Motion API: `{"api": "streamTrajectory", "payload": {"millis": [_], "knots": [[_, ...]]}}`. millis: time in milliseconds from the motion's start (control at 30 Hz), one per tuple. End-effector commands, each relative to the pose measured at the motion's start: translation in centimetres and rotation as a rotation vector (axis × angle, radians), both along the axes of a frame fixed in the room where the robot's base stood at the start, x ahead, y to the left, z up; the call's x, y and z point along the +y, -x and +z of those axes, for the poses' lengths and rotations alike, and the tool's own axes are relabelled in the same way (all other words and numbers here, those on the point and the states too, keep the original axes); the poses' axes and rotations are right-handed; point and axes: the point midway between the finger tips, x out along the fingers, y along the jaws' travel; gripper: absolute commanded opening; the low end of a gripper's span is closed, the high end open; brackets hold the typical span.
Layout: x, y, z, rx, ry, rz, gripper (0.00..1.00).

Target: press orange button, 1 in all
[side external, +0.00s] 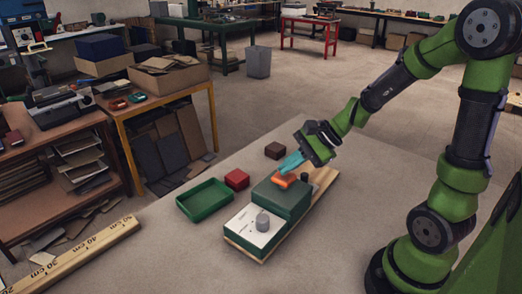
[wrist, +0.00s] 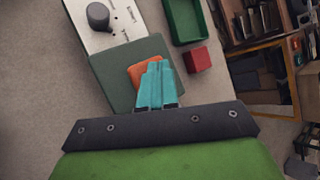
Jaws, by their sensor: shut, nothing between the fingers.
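The orange button (side external: 285,180) is on top of a dark green box (side external: 271,200) that stands on the table. In the wrist view the orange button (wrist: 141,69) is partly hidden behind my fingers. My gripper (side external: 281,168) has teal fingers, shut together with nothing between them. The fingertips are at or just above the button in the side view; I cannot tell whether they touch it. In the wrist view my gripper (wrist: 157,66) overlaps the button's right side.
A white panel (side external: 251,224) with a grey knob (side external: 262,221) adjoins the green box. A green tray (side external: 205,203), a red block (side external: 237,179) and a dark brown block (side external: 275,150) lie nearby. A wooden ruler (side external: 80,255) lies at the left. The front of the table is clear.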

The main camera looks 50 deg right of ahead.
Motion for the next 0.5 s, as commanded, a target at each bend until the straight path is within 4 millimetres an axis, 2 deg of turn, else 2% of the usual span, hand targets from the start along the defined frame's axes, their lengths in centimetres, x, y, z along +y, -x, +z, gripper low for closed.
{"api": "streamTrajectory", "payload": {"millis": [200, 500], "knots": [[-0.02, 0.00, 0.98, -0.002, 0.001, -0.002, 0.00], [-0.01, -0.02, 1.07, -0.001, -0.001, -0.002, 0.00]]}}
